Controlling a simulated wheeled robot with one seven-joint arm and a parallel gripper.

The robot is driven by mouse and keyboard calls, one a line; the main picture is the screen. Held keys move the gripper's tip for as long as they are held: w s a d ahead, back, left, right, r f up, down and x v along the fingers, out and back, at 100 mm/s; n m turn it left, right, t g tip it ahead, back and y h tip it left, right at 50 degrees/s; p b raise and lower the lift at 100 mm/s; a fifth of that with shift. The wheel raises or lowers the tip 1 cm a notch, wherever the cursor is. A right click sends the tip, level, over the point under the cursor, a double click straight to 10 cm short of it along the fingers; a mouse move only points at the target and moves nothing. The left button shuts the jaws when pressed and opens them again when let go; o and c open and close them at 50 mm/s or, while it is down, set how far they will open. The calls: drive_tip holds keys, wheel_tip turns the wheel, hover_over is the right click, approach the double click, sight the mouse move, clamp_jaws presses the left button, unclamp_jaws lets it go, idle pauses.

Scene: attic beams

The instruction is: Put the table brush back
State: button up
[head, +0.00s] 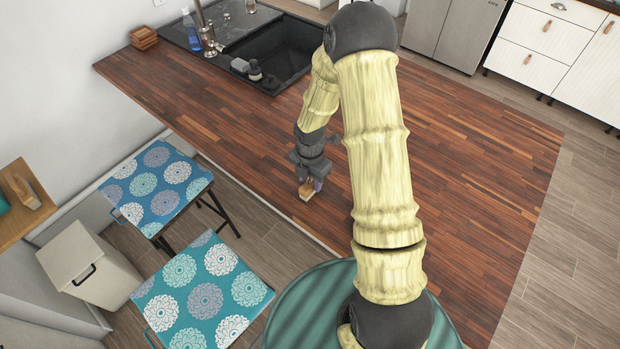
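A small tan, wood-coloured object (306,192), which looks like the table brush, shows at the tip of my gripper (312,183). My gripper points down over the front edge of the dark wooden counter (440,180). A small purplish patch shows beside the tan object. The fingers are small and dark here, and I cannot tell whether they are closed on it or only around it. I also cannot tell whether it touches the counter.
A black sink (285,50) with a tap, a blue bottle (191,32) and small dark items is at the back. Wooden coasters (143,37) lie at the back left. Two patterned stools (158,185), a bin (88,265) and a wooden shelf (12,222) are left. The counter's right side is clear.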

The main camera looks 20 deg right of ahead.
sight(310, 182)
drive_tip(key=shift+o, duration=0.6)
drive_tip(key=shift+r, duration=0.2)
wheel_tip(310, 182, up, 12)
drive_tip(key=b, duration=0.1)
drive_tip(key=shift+b, duration=0.4)
drive_tip(key=shift+w, duration=0.1)
